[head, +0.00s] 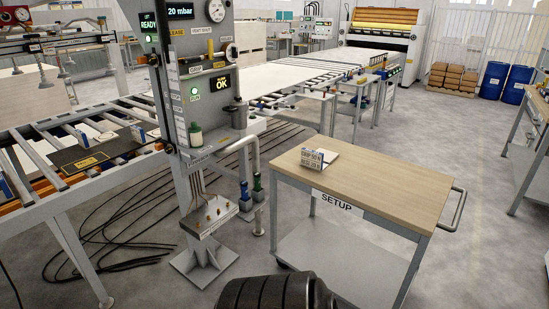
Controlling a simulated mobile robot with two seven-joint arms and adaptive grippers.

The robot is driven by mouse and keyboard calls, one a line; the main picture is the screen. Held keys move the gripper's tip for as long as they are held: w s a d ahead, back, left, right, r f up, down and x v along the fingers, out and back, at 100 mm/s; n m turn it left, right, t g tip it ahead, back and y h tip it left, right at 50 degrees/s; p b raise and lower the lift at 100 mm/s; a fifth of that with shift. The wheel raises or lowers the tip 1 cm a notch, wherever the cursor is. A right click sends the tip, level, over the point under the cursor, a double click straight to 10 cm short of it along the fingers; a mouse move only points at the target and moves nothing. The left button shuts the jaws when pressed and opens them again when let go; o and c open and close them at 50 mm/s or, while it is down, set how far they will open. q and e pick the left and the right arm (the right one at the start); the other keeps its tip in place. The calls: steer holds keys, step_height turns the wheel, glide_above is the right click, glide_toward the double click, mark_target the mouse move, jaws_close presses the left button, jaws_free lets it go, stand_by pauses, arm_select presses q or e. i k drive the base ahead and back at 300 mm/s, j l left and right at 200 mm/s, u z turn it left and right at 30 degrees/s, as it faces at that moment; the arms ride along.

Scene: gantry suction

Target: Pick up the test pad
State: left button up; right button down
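No thing in the head view has a readable label naming it as the test pad. A dark flat pad (112,151) with a yellow-framed label lies on the roller conveyor at the left; its lettering is too small to read. Small upright pieces stand at its edges. On the SETUP cart, a small pale block with printed lettering (313,159) stands beside a white sheet or plate (328,162). A black ribbed part at the bottom centre seems to be mine. Neither of my grippers' fingers shows.
The wooden-topped SETUP cart (385,190) stands at centre right, its top mostly bare. A grey control column (190,110) with gauges and lit displays stands between it and the roller conveyor (35,195). Black cables (110,235) lie on the floor. Blue drums (492,80) stand far right.

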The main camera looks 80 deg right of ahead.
mark_target(318, 160)
steer(key=k+l+z, duration=0.1)
steer(key=z, duration=2.9)
steer(key=u, duration=3.65)
steer(key=z, duration=3.35)
